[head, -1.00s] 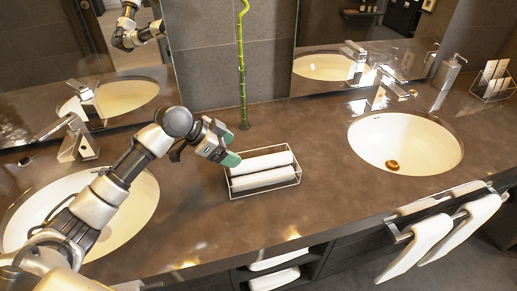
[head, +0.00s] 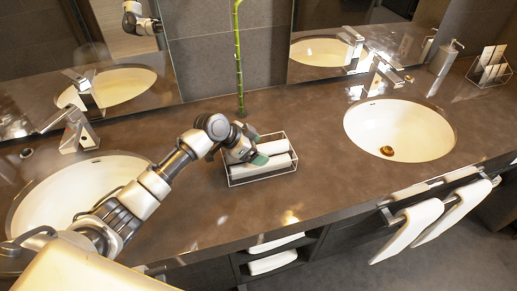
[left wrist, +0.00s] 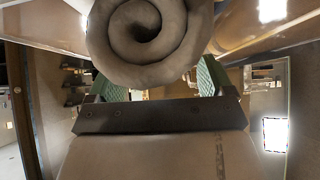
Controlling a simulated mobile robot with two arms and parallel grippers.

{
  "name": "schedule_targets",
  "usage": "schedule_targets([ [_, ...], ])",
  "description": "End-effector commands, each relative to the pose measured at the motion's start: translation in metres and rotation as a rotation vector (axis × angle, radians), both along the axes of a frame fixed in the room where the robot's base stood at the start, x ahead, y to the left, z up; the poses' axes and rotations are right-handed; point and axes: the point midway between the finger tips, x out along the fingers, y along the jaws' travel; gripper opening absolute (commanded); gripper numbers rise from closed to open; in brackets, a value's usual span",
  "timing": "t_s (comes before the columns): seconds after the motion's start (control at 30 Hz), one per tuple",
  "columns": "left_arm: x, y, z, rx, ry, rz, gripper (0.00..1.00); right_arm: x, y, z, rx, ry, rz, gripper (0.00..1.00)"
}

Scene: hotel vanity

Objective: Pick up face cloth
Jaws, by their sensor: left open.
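Two white rolled face cloths lie side by side in a wire basket (head: 262,181) on the brown counter; the front cloth (head: 272,167) shows mostly clear, and the rear cloth (head: 277,146) is partly hidden. My left gripper (head: 252,157) is at the basket, over the left part of the cloths, with its green fingers open. In the left wrist view the spiral end of a rolled cloth (left wrist: 150,40) fills the top middle. The green fingers (left wrist: 163,82) show on either side below it. I cannot tell whether they touch it. My right gripper is not in view.
A green bamboo stalk (head: 240,65) stands behind the basket near the mirror. Sinks lie left (head: 75,195) and right (head: 398,130) with raised faucets. Towels hang on a front rail (head: 440,203). The counter between basket and right sink is clear.

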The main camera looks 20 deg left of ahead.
Motion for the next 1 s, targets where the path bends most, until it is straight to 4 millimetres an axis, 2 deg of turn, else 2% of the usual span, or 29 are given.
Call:
schedule_targets([
  [0.2, 0.0004, 0.0002, -0.0008, 0.000, -0.001, 0.001, 0.81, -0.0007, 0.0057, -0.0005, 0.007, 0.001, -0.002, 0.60],
  [0.53, 0.0003, 0.0003, -0.0006, 0.000, -0.001, 0.001, 0.30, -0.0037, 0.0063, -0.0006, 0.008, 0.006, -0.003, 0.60],
  [0.87, 0.0004, 0.0005, 0.0004, 0.000, -0.001, 0.001, 0.28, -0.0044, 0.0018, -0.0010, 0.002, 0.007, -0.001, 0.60],
  [1.0, 0.0010, 0.0007, 0.0071, 0.001, -0.005, 0.000, 0.28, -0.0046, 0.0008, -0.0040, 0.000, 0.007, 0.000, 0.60],
])
